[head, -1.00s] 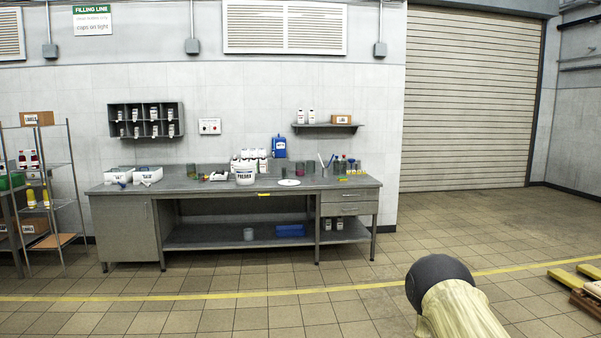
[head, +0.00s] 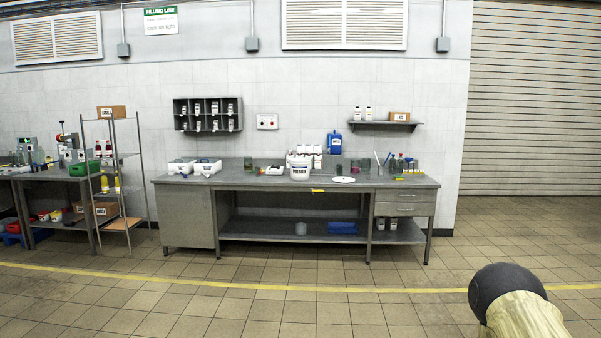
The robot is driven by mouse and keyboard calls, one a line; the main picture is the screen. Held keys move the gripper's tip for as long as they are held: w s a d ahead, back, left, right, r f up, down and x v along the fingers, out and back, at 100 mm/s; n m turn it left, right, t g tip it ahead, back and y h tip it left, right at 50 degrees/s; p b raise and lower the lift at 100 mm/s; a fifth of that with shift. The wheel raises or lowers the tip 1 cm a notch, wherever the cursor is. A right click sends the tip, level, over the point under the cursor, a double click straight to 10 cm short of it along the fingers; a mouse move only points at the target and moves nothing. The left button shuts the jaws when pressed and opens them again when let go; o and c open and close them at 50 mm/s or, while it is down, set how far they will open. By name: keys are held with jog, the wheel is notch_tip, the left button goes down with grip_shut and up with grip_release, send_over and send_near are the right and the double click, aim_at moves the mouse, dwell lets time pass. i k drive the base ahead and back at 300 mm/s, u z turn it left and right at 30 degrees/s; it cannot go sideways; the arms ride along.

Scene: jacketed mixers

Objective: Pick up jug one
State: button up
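A blue jug (head: 335,143) stands upright toward the back of the grey workbench (head: 265,187), right of centre. A cluster of white jugs or bottles (head: 304,154) stands just left of it, partly behind a white labelled bucket (head: 300,172). No marking that says which one is jug one can be read at this distance. The bench is across the floor, well away from me. My gripper is not in view; only a dark rounded part and pale section of what looks like my arm show at the lower right.
Open tiled floor with a yellow line (head: 250,286) lies before the bench. A wire rack (head: 118,180) and a second table (head: 50,172) stand at the left. White trays (head: 195,168), small vessels and a wall shelf (head: 385,124) surround the bench top. A roller shutter (head: 540,100) is at the right.

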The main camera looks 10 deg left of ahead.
aim_at(355, 163)
jog(key=u, duration=0.25)
jog(key=i, duration=1.95)
jog(key=u, duration=0.3)
jog(key=i, duration=3.2)
jog(key=z, duration=0.25)
jog(key=i, duration=1.45)
jog(key=z, duration=0.2)
